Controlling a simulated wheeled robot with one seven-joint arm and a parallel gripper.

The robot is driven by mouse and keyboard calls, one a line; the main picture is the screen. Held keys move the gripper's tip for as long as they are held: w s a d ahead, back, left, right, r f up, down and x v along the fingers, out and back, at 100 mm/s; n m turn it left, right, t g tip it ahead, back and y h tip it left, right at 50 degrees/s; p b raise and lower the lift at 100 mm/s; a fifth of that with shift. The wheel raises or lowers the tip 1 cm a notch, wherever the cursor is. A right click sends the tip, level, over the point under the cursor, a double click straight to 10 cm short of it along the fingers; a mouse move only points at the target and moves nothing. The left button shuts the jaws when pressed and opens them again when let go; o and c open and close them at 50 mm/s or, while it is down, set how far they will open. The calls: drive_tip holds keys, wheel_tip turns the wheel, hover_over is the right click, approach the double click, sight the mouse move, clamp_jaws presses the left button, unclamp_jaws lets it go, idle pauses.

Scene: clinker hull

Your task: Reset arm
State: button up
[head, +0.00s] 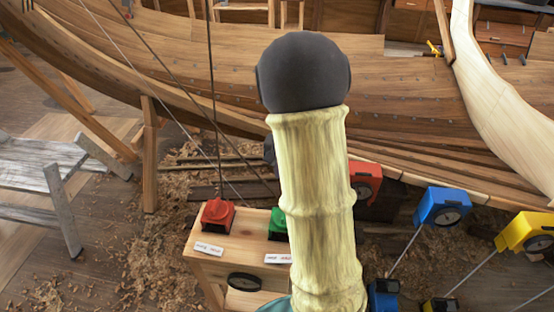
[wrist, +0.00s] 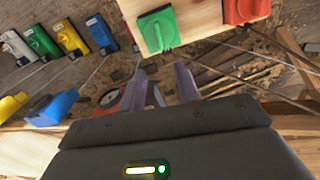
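My gripper (wrist: 162,84) shows in the wrist view with its two purplish fingers apart. I see nothing held between them; a red device (wrist: 110,97) with a round dial lies beyond, by the left finger. In the head view my arm, a pale yellow-green link with a dark rounded joint, rises through the middle of the picture and hides what is behind it. My gripper cannot be made out there.
A wooden stand (head: 243,246) with a red block (head: 218,214) and a green block (head: 279,224) is left of my arm. Blue (head: 440,206) and yellow (head: 524,232) devices are at right. The planked hull (head: 180,65) spans the back. Grey trestles (head: 40,165) stand at left.

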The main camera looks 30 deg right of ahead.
drive_tip(key=s+a+n+t, duration=0.2)
drive_tip(key=s+a+n, duration=0.6)
drive_tip(key=s+a, duration=0.4)
drive_tip(key=shift+s+a+t, duration=0.2)
drive_tip(key=shift+a+t, duration=0.1)
drive_tip(key=shift+a, duration=0.55)
